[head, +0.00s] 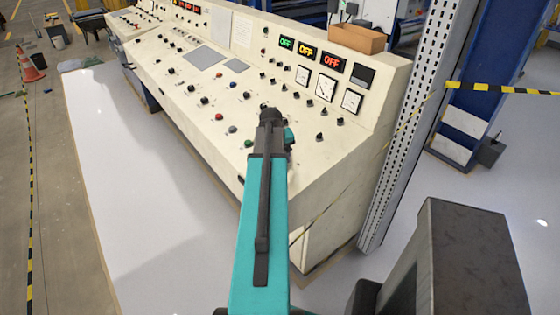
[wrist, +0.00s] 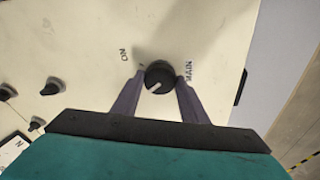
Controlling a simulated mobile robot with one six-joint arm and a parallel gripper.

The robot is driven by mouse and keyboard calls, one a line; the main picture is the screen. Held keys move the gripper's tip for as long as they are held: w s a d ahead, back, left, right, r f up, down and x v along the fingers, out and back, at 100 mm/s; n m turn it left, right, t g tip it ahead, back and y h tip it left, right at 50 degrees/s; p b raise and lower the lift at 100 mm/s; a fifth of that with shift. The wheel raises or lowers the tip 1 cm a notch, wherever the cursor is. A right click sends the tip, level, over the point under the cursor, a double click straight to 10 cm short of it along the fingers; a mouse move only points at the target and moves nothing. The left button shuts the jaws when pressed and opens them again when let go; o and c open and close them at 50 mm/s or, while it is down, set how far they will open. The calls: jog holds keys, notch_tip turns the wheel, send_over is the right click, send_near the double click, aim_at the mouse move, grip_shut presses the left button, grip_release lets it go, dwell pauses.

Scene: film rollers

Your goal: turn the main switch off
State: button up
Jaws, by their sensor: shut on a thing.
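The main switch (wrist: 160,74) is a round black knob with a white pointer mark, on the cream control panel. The word MAIN is printed to its right and the word ON to its upper left in the wrist view. Its pointer mark faces the lower left of that view, not straight at the ON print. My gripper (wrist: 160,80) has one finger on each side of the knob and is shut on it. In the head view my gripper (head: 269,112) is over the desk's near right part, and the arm hides the switch.
The cream control desk (head: 170,85) carries several knobs, buttons and dials. Green, yellow and red displays (head: 306,51) all read OFF. A cardboard box (head: 357,38) sits on top. A perforated metal post (head: 408,120) stands right of the desk, with striped tape (head: 500,90) beyond.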

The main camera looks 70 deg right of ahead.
jog(key=o, duration=1)
jog(key=shift+o, duration=0.2)
jog(key=shift+r, duration=0.15)
jog(key=b+v, duration=0.3)
jog(key=v, duration=1)
jog(key=shift+a+r, duration=0.2)
